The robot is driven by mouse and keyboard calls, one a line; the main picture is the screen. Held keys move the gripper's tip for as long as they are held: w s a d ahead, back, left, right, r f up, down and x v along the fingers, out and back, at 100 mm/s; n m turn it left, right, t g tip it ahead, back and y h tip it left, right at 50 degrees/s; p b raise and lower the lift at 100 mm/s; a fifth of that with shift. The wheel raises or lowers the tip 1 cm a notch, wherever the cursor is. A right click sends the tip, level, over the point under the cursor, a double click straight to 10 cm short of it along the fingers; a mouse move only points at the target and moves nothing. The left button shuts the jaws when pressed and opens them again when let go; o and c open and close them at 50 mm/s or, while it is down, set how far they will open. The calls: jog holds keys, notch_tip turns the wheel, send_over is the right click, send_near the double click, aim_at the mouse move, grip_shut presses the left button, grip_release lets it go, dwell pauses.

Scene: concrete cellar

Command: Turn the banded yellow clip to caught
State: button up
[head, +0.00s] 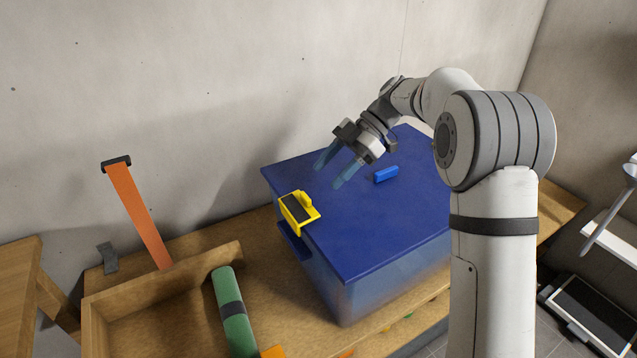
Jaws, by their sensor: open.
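The yellow clip (300,212) with a dark band across it sits at the left edge of the blue lidded box (385,250). It looks tilted, and whether it is caught on the box's rim cannot be told from this view. My gripper (336,172) is open and empty above the lid, up and to the right of the clip. Its bluish fingers point down and left, apart from the clip.
A small blue block (386,174) lies on the lid, right of my gripper. On the wooden bench (270,285) are a wooden tray (180,268), a green banded cylinder (235,318) and an upright orange strip (137,215). A concrete wall stands behind.

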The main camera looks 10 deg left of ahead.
jog(key=shift+v, duration=0.85)
